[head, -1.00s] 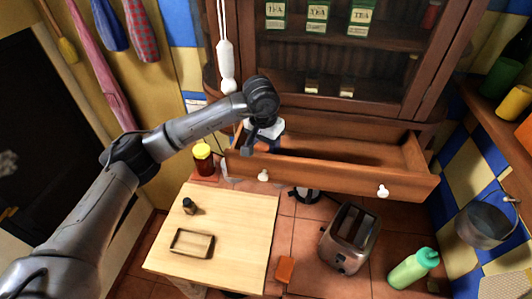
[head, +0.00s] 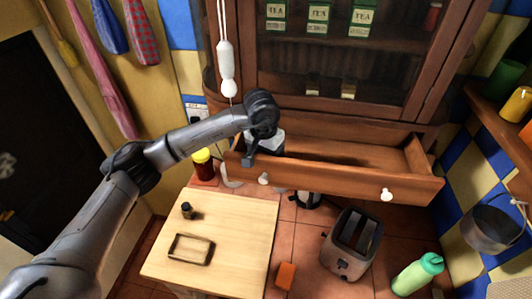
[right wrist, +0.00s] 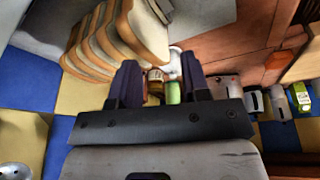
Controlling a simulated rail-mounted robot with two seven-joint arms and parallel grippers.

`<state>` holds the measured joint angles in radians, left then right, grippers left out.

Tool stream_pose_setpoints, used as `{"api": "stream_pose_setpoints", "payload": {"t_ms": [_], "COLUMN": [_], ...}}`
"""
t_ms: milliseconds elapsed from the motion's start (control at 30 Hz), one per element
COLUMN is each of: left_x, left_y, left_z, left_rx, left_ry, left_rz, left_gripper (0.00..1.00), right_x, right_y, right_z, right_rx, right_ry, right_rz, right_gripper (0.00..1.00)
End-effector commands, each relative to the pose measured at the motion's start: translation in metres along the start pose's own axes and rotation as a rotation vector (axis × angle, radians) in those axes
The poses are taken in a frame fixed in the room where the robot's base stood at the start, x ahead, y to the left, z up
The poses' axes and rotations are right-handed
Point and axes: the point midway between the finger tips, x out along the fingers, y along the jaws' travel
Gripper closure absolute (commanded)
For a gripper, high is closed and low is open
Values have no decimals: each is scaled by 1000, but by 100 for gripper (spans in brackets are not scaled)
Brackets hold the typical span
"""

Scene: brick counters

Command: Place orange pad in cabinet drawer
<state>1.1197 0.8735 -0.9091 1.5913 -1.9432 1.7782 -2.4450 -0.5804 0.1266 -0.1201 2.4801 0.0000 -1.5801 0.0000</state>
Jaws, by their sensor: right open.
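The wooden cabinet drawer (head: 330,175) is pulled open below the glass-fronted cabinet in the head view. Its visible inside is bare at the middle and right. My left gripper (head: 258,153) points down at the drawer's left end, over or inside it. Its fingertips are mostly hidden, so I cannot tell whether it is shut or holds anything. A small orange block (head: 285,275), possibly the orange pad, lies on the tiles right of the wooden board. My right gripper (right wrist: 160,80) shows only in the right wrist view, its fingers apart with nothing gripped.
A wooden board (head: 225,215) holds a dark frame (head: 191,249) and a small dark jar (head: 186,211). A yellow-capped jar (head: 203,164) stands beside the drawer. Bread slices (right wrist: 110,40) show near my right gripper.

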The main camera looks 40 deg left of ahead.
Motion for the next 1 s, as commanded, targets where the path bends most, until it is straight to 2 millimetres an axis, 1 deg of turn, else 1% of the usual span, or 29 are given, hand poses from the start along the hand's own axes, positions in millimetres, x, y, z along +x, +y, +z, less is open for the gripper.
{"api": "stream_pose_setpoints", "payload": {"t_ms": [133, 200, 267, 367, 600, 700, 833, 1000], "left_x": [-2, -6, -11, -26, -72, -89, -106, -119], "left_y": [0, 0, 0, 0, 0, 0, 0, 0], "left_z": [0, -1, -1, -1, -1, -1, -1, -1], "left_rx": [0, 0, 0, 0, 0, 0, 0, 0], "left_ry": [0, 1, 3, 5, 4, 3, 3, 0], "left_rz": [0, 0, 1, 1, 1, 1, 0, 0], "left_gripper": [24, 24, 24, 24, 24, 24, 24, 24], "right_x": [-2, -3, -1, 2, 7, 9, 10, 11], "right_y": [-1, -1, -2, -2, -3, -3, -3, -3], "right_z": [-1, -2, -1, 0, 1, 2, 2, 3], "right_rx": [2, 4, 5, 7, 10, 10, 9, 8], "right_ry": [1, 1, 2, 2, 2, 2, 2, 2], "right_rz": [-2, -3, -4, -5, -8, -7, -7, -6], "right_gripper": [57, 57, 57, 57, 57, 57, 57, 57]}}
